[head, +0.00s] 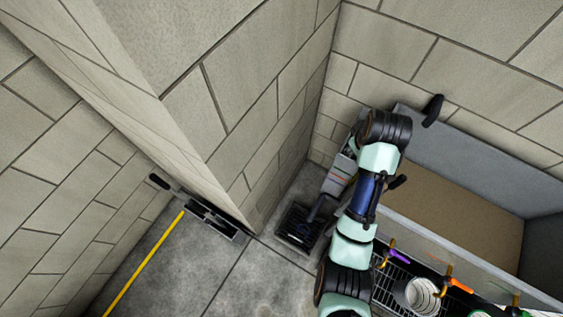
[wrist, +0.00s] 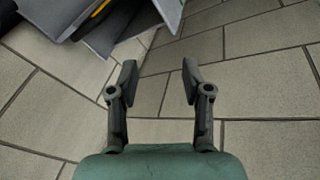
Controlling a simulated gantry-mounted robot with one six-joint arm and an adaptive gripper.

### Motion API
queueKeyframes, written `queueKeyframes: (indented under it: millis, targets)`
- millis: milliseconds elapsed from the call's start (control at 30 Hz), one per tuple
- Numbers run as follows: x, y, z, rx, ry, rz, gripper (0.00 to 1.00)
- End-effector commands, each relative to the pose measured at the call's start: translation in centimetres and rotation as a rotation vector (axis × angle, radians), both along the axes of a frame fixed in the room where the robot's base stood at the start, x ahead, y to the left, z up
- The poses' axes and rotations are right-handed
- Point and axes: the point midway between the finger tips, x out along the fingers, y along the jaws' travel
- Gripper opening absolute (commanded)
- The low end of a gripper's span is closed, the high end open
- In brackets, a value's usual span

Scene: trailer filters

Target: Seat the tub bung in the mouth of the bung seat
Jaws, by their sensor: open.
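My gripper (wrist: 157,78) is open in the wrist view, with its two dark fingers apart and nothing between them. It faces pale block wall tiles. In the head view my arm rises along the near left end of a large grey tub, and I cannot clearly make out the gripper there. I cannot identify the tub bung or the bung seat in either view. They may be hidden behind my arm or too small to tell.
The grey tub (head: 480,268) has a brown bottom. A wire rack (head: 389,290) beside it holds a white coil (head: 421,296) and coloured-handled tools. A dark grate (head: 299,226) lies left of my arm. A yellow pole (head: 145,262) and block walls stand left; grey floor between is clear.

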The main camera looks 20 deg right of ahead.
Motion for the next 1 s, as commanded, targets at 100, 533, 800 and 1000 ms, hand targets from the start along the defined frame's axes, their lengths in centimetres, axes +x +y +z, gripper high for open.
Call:
queueKeyframes:
  millis: [100,533,800,1000]
  targets:
    - [2.2,13.1,3.2,0.012,-0.316,-0.028,0.49]
    - [-4.4,30.5,13.2,0.330,-0.808,-0.066,0.49]
    - [-4.4,30.4,14.1,0.326,-0.806,-0.067,0.49]
    - [-4.4,30.3,21.0,0.326,-0.806,-0.069,0.49]
